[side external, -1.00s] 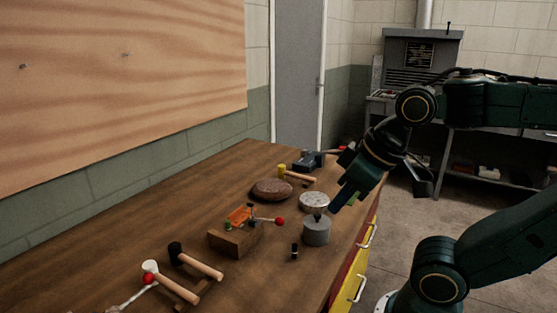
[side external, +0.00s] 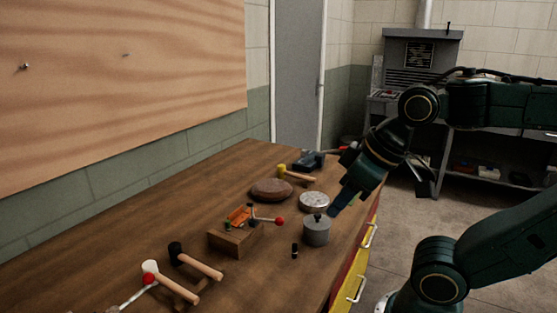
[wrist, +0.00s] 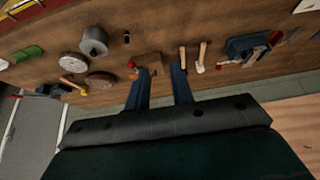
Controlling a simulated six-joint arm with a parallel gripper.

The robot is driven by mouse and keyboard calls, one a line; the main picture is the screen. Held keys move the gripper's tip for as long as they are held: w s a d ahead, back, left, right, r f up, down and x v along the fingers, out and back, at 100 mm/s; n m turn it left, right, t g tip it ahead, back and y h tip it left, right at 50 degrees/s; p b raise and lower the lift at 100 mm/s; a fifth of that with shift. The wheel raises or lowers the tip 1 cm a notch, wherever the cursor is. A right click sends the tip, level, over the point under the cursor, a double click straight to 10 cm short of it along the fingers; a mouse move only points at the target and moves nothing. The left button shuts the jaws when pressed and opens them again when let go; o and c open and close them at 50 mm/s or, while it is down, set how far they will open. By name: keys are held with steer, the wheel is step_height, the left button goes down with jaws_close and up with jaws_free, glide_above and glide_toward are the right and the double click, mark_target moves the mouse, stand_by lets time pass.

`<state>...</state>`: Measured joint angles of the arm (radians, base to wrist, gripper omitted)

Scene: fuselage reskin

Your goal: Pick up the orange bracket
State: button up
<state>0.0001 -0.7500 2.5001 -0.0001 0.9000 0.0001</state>
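That view also shows the wooden block (wrist: 146,60) just beyond the fingertips; the bracket is small there and partly behind the left finger.
A grey cylinder (side external: 316,233) and a round speckled disc (side external: 313,200) stand between my gripper and the block. A brown round pad (side external: 271,189) and a yellow-headed mallet (side external: 297,175) lie behind. White and black mallets (side external: 196,261) lie at front left.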

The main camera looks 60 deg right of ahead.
steer(key=shift+o, duration=0.2)
steer(key=w+d+r+n+g+y, duration=0.15)
steer(key=w+n, duration=0.35)
steer(key=w, duration=0.5)
steer(key=w+r+n+g+y, duration=0.15)
steer(key=w+n, duration=0.25)
steer(key=w, duration=0.7)
steer(key=w+d+f+n+g, duration=0.1)
steer(key=w+d+f+n, duration=0.2)
steer(key=w+d+f, duration=0.1)
steer(key=w+d+f+n+y, duration=0.1)
steer(key=w+d+f+n, duration=0.1)
steer(key=w+d+f, duration=0.2)
steer(key=w+d+f+n+g, duration=0.1)
steer(key=w+d+f+n, duration=0.2)
steer(key=w+d+f, duration=0.1)
steer(key=shift+w+d+f+n+g, duration=0.15)
steer(key=shift+d+f, duration=0.1)
steer(key=shift+f, duration=0.35)
steer(key=shift+w+d+f+n+g, duration=0.15)
steer(key=shift+d+f, duration=0.1)
steer(key=shift+f, duration=0.3)
steer(key=shift+d+f, duration=0.25)
steer(key=shift+f, duration=0.15)
steer(key=shift+y, duration=0.3)
steer(key=shift+f, duration=0.1)
